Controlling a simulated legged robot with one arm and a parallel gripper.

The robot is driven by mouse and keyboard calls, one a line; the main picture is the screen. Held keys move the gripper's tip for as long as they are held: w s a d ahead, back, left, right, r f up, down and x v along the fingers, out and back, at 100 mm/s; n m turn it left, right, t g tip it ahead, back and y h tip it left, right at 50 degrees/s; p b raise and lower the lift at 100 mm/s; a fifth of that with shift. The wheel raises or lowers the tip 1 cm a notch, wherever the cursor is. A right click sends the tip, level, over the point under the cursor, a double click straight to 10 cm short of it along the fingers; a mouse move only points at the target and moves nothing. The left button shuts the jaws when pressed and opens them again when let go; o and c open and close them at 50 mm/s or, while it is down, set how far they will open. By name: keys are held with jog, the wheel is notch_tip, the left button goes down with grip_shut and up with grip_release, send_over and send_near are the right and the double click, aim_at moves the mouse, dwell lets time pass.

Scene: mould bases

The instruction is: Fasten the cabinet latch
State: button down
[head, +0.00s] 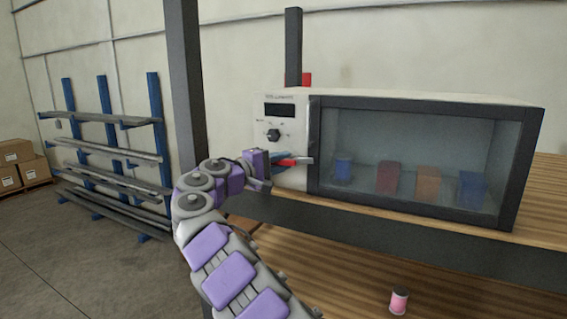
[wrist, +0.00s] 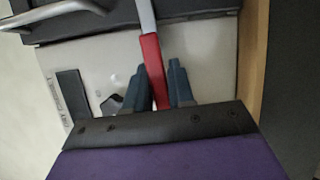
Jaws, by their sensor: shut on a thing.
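The cabinet (head: 287,125) is a white box with a display, a dark knob and a dark-framed glass door (head: 420,150). The door looks shut against the body. The latch lever (head: 294,162) has a red grip and a grey end that reaches toward the door frame. My gripper (head: 282,160) is at the lower part of the control panel. In the wrist view my gripper (wrist: 158,72) has its two blue fingers on either side of the red grip of the latch lever (wrist: 152,60), shut on it. Whether the latch is engaged with the door cannot be told.
Several blue, red and orange containers (head: 388,178) stand behind the glass. A pink can (head: 399,301) is on the wooden lower shelf (head: 340,285). A dark post (head: 187,80) rises left of the cabinet. Racks (head: 110,150) and cardboard boxes (head: 20,165) are far left.

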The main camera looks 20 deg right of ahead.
jog(key=shift+w+a+m, duration=0.1)
jog(key=shift+a+m, duration=0.2)
jog(key=c, duration=1.3)
grip_release()
jog(key=shift+a, duration=0.15)
jog(key=shift+o, duration=1.1)
jog(key=shift+w+a, duration=0.1)
jog(key=shift+a, duration=0.35)
jog(key=shift+a+r, duration=0.15)
jog(key=shift+s, duration=0.25)
jog(key=v, duration=1.6)
jog(key=shift+a+b, duration=0.4)
jog(key=shift+b, duration=0.05)
